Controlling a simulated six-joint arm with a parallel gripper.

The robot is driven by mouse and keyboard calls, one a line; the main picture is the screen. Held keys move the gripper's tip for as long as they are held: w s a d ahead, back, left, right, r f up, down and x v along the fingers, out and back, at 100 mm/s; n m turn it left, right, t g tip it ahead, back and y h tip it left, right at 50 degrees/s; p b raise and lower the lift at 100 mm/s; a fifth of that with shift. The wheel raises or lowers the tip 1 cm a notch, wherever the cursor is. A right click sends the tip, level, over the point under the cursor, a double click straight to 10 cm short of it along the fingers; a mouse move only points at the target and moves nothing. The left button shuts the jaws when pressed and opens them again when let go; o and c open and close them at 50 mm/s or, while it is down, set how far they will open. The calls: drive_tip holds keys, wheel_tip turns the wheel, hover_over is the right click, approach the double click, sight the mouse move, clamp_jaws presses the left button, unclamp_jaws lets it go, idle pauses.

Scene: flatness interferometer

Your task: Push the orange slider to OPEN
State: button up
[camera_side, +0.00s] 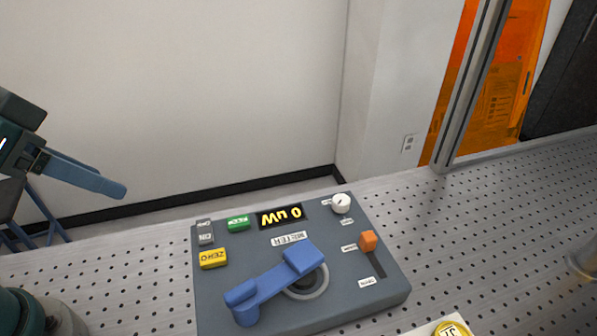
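The orange slider (368,242) is a small block on the right part of the grey panel (385,298). It sits at the far end of a short dark slot, and the slot runs from it toward the near edge. One small white label (349,248) is beside the slider and another (367,282) is by the near end of the slot; both are too small to read surely. My gripper (116,189) is in the air at the left, well away from the panel and slider. Its blue fingers overlap in this side view, so their gap is hidden.
The panel also carries a blue arm (268,279) over a round port, a white knob (341,204), a yellow button (213,259), a green button (238,222) and a lit display (281,217). A yellow disc (452,329) is at the bottom edge.

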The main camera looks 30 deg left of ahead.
drive_tip(key=w+d+r+m, duration=0.1)
drive_tip(key=w+d+r, duration=0.1)
drive_tip(key=w+r, duration=0.25)
drive_tip(key=m+g+h, duration=0.3)
drive_tip(key=m, duration=0.5)
hover_over(365, 237)
drive_tip(key=s+a, duration=0.1)
drive_tip(key=a, duration=0.1)
wheel_tip(365, 237, down, 13)
drive_tip(key=shift+s+r, duration=0.1)
drive_tip(key=shift+s, duration=0.05)
drive_tip(key=shift+s+d+f, duration=0.1)
drive_tip(key=shift+d+f, duration=0.15)
drive_tip(key=shift+f, duration=0.15)
drive_tip(key=shift+x, duration=2.25)
drive_tip(key=shift+c, duration=0.3)
